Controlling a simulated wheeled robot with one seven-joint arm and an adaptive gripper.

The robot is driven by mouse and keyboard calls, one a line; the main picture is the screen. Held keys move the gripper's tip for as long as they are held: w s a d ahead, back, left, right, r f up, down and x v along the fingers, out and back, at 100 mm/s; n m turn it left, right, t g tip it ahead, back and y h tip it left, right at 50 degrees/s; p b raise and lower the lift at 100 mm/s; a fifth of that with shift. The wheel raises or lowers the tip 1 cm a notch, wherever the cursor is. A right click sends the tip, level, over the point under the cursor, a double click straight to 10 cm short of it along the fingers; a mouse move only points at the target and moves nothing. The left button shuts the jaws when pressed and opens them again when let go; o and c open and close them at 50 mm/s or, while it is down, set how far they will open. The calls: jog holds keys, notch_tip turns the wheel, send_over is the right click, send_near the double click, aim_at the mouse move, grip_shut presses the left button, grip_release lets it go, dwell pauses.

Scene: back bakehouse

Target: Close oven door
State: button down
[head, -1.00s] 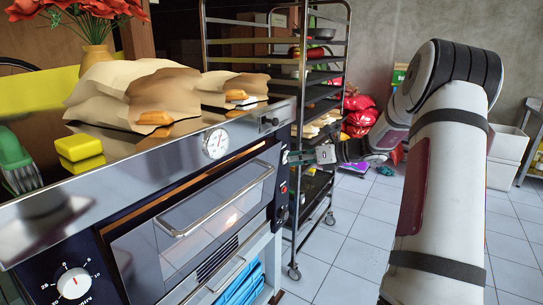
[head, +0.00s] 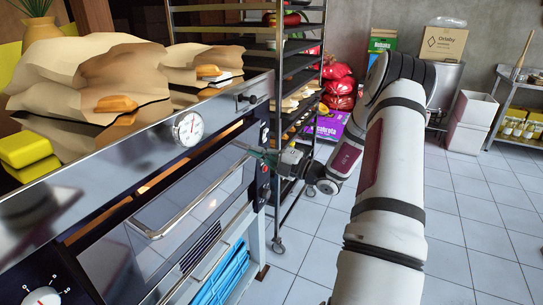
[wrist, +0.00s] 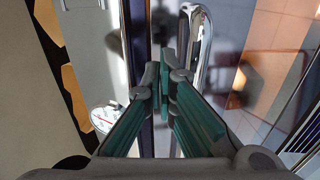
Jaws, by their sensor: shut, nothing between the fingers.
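The oven door (head: 190,205) is on the front of the steel oven (head: 110,165) at left in the head view. It has a dark glass pane and a bar handle (head: 207,196). A warm-lit gap shows along its top edge, so it looks slightly ajar. My gripper (head: 243,148) is near the door's far upper corner. In the wrist view my gripper (wrist: 165,75) has its green fingers together and empty. There the handle (wrist: 205,45) is just right of the fingertips; I cannot tell whether they touch it.
A thermometer dial (head: 188,128) is on the oven's front edge. Paper bags (head: 95,80) with bread and a yellow sponge (head: 25,148) lie on top. A tray rack (head: 300,80) stands close behind my gripper. Tiled floor (head: 480,220) is clear at right.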

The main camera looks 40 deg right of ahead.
aim_at(234, 140)
jog(key=shift+p+x, duration=0.3)
jog(key=shift+x, duration=2.45)
jog(key=w, duration=0.1)
jog(key=w+a, duration=0.1)
jog(key=w+r, duration=0.1)
jog(key=shift+w+a+r+g, duration=0.1)
jog(key=shift+w+a+g, duration=0.15)
jog(key=shift+g, duration=0.15)
jog(key=shift+w+r+g+h, duration=0.15)
jog(key=shift+w+g+h, duration=0.25)
jog(key=shift+w+g, duration=0.1)
jog(key=shift+a, duration=0.1)
jog(key=shift+s+p, duration=0.1)
jog(key=shift+p, duration=0.25)
jog(key=shift+s, duration=0.25)
jog(key=v, duration=1.3)
jog(key=shift+s+d+p, duration=0.3)
jog(key=shift+p, duration=0.1)
